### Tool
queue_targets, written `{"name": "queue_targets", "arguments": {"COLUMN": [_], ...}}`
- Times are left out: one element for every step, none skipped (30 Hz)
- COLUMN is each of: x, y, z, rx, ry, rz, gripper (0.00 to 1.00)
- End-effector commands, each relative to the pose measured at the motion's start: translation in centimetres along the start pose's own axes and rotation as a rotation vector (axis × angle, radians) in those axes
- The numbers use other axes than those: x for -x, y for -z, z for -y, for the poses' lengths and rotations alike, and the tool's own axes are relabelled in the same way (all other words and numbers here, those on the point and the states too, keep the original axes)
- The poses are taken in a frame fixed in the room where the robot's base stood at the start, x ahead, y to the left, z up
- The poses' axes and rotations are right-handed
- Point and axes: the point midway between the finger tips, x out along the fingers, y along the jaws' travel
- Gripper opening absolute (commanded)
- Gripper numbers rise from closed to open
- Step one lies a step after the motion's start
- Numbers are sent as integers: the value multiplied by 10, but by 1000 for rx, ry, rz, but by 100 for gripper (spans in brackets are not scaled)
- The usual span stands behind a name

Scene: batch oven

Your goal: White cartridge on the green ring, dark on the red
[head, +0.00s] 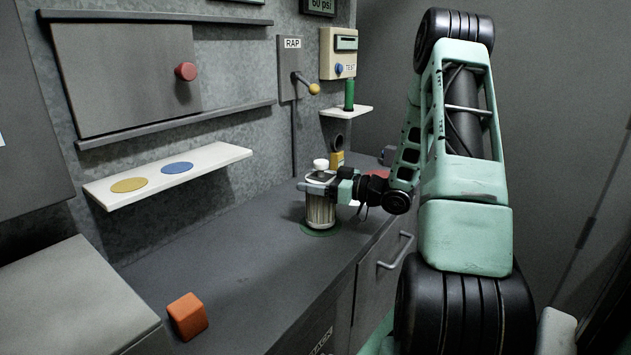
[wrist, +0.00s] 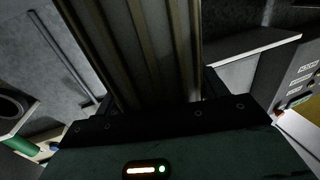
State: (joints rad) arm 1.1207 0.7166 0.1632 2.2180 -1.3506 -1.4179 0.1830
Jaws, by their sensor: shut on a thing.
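The white cartridge (head: 320,211), a pale ribbed cylinder with a white knob on top, stands upright over the green ring (head: 322,231) on the grey bench. I cannot tell whether its base touches the bench. My gripper (head: 319,187) is shut around its upper part, reaching in from the right. In the wrist view the ribbed cartridge body (wrist: 140,50) fills the top middle between the jaws. A red patch (head: 378,173), perhaps the red ring, shows partly behind my gripper. A small dark object (head: 388,155) is near it; I cannot tell whether it is the dark cartridge.
A white shelf (head: 215,160) with a yellow disc (head: 129,185) and a blue disc (head: 177,168) is on the wall at left. An orange block (head: 187,316) sits at the front. A yellow-knobbed lever (head: 313,89) and a green cylinder (head: 349,95) are behind. The bench's middle is clear.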

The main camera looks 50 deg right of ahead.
Motion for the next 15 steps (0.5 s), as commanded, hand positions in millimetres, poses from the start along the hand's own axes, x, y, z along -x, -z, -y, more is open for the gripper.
{"name": "queue_targets", "arguments": {"x": [0,0,0,0,0,0,0,0,0,0,0,0,0,0,0], "y": [0,0,0,-1,-1,-2,-2,-3,-3,-4,-4,-5,-5,-6,-6], "z": [0,0,0,0,0,0,0,0,0,0,0,0,0,0,0], "rx": [1,1,1,1,1,1,1,1,1,1,1,1,1,1,1], "ry": [0,0,0,0,0,0,0,0,0,0,0,0,0,0,0], "rz": [-1,-1,-1,-1,-1,-1,-1,-1,-1,-1,-1,-1,-1,-1,-1], "gripper": [33,33,33,33,33,33,33,33,33,33,33,33,33,33,33]}}
